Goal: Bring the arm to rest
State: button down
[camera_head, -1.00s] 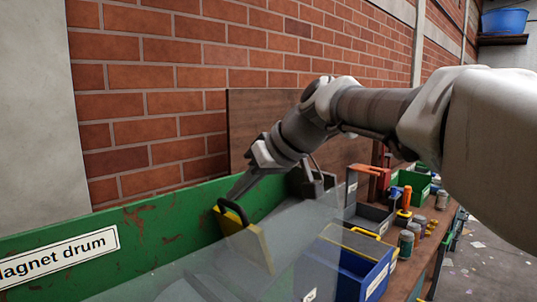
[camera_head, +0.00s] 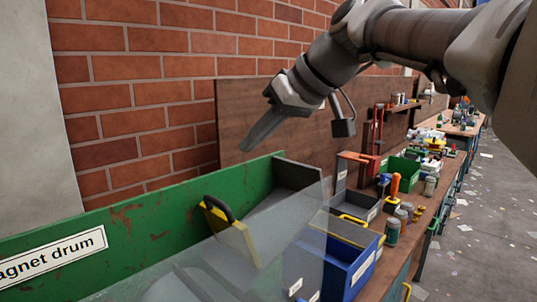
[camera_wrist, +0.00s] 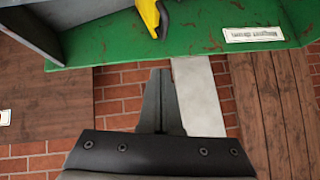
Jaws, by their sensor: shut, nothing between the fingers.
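My gripper (camera_head: 263,131) is in the air above the green side wall (camera_head: 150,218) of the sorting belt, in front of the brown board. Its fingers are together and hold nothing. In the wrist view, my gripper (camera_wrist: 161,75) shows shut at the middle, with the brick wall behind it. A yellow plate with a black handle (camera_head: 232,238) stands in the belt trough, below and left of my gripper and apart from it. The plate also shows at the top of the wrist view (camera_wrist: 149,14).
A clear panel (camera_head: 265,255) stands along the trough's near side. Blue bins (camera_head: 348,268), a green bin (camera_head: 400,170), cans and tools crowd the bench at right. A brown board (camera_head: 245,105) and a brick wall (camera_head: 150,105) stand behind.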

jog(key=s+d+f+m+h, duration=0.4)
jog(key=s+d+f, duration=0.5)
jog(key=f, duration=0.3)
jog(key=s+d+f+m+t+h, duration=0.1)
jog(key=s+d+f+m+h, duration=0.3)
jog(key=s+d+f, duration=0.5)
notch_tip(320, 180, down, 3)
jog(key=shift+s+d+r+m, duration=0.1)
jog(key=shift+s+d+m, duration=0.25)
jog(key=shift+d+m, duration=0.05)
